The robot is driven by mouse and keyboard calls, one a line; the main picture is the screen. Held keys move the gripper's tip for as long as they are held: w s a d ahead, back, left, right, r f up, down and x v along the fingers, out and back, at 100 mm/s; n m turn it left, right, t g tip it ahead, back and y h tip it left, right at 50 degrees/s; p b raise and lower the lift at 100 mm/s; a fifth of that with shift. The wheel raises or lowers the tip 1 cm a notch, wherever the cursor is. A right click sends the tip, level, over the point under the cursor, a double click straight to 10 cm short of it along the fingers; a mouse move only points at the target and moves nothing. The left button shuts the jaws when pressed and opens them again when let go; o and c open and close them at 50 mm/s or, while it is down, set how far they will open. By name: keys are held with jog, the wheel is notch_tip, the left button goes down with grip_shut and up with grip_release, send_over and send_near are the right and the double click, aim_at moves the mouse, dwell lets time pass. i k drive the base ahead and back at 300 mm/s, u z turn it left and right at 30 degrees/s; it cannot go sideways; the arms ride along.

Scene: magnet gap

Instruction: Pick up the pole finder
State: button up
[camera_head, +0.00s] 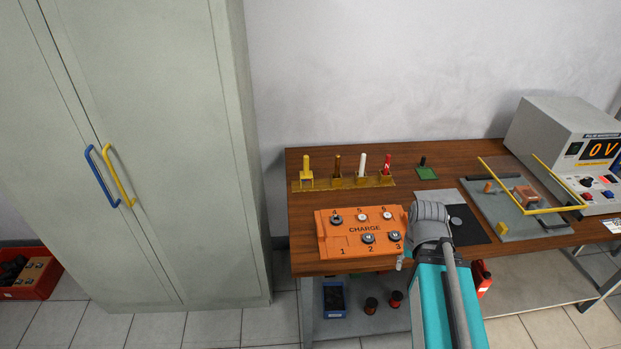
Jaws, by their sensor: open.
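A low yellow rack (343,183) stands at the back left of the wooden bench. It holds a yellow tool (306,168), a brown tool (337,167), a white tool (361,166) and a red tool (387,163), all upright. The red tool has a white letter mark that looks like N; it may be the pole finder, but I cannot tell for sure. My arm reaches up from the bottom, with its grey joint over the front of the bench. My gripper cannot be made out; the arm hides that area. The arm appears clear of the rack.
An orange CHARGE box (336,244) with several round pieces sits in front of the rack. A green pad (427,173) holds a small dark upright piece. A grey plate with a yellow-edged clear guard (541,211) and a meter box (560,125) stand right. A tall cabinet (170,110) is left.

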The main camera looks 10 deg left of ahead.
aim_at(305, 176)
jog(key=u, duration=0.05)
jog(key=i, duration=0.9)
jog(key=z, duration=0.05)
